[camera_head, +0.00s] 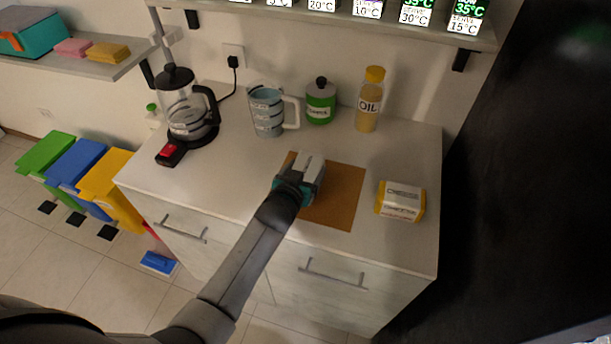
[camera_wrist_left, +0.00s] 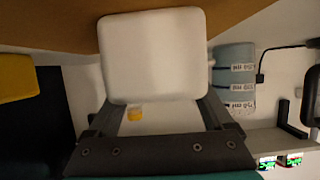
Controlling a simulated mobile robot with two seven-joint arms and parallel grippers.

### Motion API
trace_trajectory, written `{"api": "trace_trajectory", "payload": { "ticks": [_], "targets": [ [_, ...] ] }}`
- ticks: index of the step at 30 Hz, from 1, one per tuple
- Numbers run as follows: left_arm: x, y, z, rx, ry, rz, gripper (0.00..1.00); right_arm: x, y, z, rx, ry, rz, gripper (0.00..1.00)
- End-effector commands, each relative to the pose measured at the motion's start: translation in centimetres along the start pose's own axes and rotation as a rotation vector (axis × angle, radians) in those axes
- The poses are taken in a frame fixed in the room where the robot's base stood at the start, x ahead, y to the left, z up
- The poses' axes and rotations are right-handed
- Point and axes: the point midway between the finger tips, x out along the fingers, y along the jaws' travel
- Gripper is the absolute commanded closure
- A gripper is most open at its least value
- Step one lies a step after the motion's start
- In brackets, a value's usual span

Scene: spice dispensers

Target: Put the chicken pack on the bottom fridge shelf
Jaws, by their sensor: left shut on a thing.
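My left gripper (camera_head: 297,186) is over the brown mat (camera_head: 338,196) on the counter and is shut on a white pack (camera_head: 312,168). In the left wrist view the white pack (camera_wrist_left: 153,58) is a pale block with rounded corners between the fingers. I see no label on it, so I cannot tell whether it is the chicken pack. A yellow pack (camera_head: 400,201) with a white label lies on the counter right of the mat; its print is too small to read surely. The fridge shelves are not in view. My right gripper is not in view.
A large dark panel (camera_head: 530,190) rises at the right. A shelf (camera_head: 400,24) hangs above.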

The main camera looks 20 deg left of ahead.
Motion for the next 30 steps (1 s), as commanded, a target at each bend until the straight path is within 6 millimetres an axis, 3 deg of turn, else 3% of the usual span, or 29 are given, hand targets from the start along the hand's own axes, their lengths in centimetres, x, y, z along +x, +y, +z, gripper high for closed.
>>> {"api": "trace_trajectory", "payload": {
  "ticks": [2, 12, 23, 30],
  "targets": [
    [0.0, 0.0, 0.0, 0.0, 0.0, 0.0, 0.62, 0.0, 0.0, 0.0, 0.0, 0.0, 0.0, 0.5],
    [0.0, 0.0, 0.1, 0.0, -0.001, 0.0, 1.0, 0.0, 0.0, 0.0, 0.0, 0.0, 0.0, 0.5],
    [-0.1, 0.0, -0.6, 0.001, 0.005, 0.0, 1.0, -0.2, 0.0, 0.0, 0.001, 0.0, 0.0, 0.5],
    [-1.2, 0.0, -3.2, 0.003, 0.008, 0.001, 1.0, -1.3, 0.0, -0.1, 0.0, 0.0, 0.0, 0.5]
  ]
}}
